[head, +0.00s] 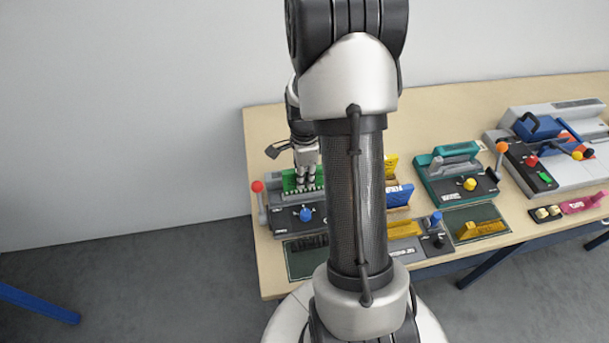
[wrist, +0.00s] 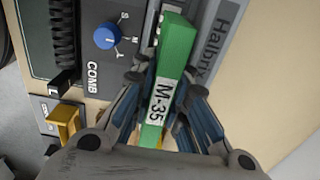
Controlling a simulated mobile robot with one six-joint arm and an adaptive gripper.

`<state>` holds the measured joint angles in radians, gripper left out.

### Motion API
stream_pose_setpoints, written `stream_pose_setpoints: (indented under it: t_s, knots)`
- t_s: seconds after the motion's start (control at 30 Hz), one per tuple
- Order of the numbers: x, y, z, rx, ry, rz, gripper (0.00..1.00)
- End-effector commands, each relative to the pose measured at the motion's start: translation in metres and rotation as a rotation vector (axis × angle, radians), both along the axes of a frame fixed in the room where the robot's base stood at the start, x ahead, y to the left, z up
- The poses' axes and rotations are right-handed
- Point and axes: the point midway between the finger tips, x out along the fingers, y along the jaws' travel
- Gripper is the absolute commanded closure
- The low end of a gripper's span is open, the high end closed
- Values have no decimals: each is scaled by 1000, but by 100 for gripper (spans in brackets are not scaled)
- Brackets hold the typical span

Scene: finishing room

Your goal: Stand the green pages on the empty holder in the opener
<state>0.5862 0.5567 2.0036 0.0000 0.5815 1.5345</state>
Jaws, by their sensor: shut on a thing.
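The green pages (wrist: 170,60), a block with a white M-35 label, are gripped between the fingers of my gripper (wrist: 160,110) in the wrist view. In the head view the green pages (head: 291,181) are at the back of the grey opener (head: 284,222), with my gripper (head: 307,184) above them. The opener has a blue knob (head: 306,215) and a red-ball lever (head: 259,195); its COMB lettering and knob (wrist: 107,36) show beside the pages in the wrist view. I cannot tell whether the pages touch the opener. The holder beneath them is hidden.
A dark tray (head: 303,266) with a black comb lies in front of the opener. Blue pages (head: 400,195), a teal machine (head: 450,172) and a yellow block (head: 481,229) stand to the right. My arm hides the middle of the table. Bare tabletop shows behind.

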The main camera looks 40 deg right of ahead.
Motion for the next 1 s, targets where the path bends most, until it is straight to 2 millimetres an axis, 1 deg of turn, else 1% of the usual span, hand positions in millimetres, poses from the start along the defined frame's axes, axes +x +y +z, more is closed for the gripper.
stream_pose_setpoints:
  t_s: [0.67, 0.7, 0.8, 1.0]
  knots:
    - [0, 0, -13, 0, 0, 0, 100]
    - [0, 0, -12, -1, -1, 0, 83]
    - [0, 0, -12, 0, 0, 0, 77]
    - [0, 0, -12, 0, 0, 0, 77]
